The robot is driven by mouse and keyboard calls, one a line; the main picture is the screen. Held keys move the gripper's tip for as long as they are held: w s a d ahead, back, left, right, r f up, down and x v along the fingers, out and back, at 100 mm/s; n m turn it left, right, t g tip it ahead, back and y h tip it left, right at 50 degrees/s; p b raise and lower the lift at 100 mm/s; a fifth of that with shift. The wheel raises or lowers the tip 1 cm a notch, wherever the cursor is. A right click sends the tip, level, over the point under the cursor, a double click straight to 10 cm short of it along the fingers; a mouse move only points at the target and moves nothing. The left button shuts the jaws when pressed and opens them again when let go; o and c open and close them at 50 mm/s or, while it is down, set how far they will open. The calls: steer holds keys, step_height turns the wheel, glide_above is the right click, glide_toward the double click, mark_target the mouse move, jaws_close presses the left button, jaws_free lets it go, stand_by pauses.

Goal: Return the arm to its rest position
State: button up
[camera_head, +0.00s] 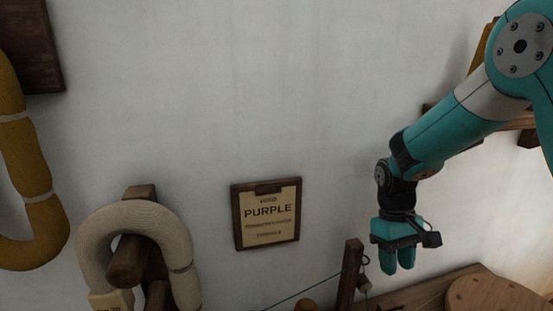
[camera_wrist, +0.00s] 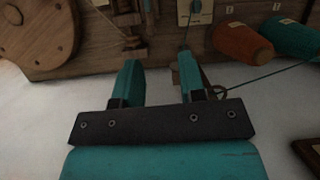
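My gripper (camera_head: 397,262) hangs from my teal arm at the right of the head view, pointing down in front of the white wall. In the wrist view its two teal fingers (camera_wrist: 158,85) stand apart with nothing between them. Beyond the fingertips is a wooden bench (camera_wrist: 160,55) with fittings. The gripper appears clear of the bench and touches nothing that I can see.
A cream yarn hank (camera_head: 97,240) hangs on a peg, and a mustard hank (camera_head: 22,160) is at far left. A wooden post (camera_head: 348,275) stands near my gripper. Orange (camera_wrist: 243,43) and teal (camera_wrist: 290,38) spools show in the wrist view.

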steer(key=s+a+r+n+t+y+p, duration=0.1)
steer(key=s+a+r+n+t+y, duration=0.1)
steer(key=s+a+r, duration=0.4)
steer(key=s+a+r+n+t+y+p, duration=0.1)
steer(key=s+a+r+n+y, duration=0.1)
steer(key=s+a+r, duration=0.4)
steer(key=s+r, duration=0.5)
steer(key=s, duration=0.3)
steer(key=shift+s+a+t+y, duration=0.3)
steer(key=shift+t+y, duration=0.1)
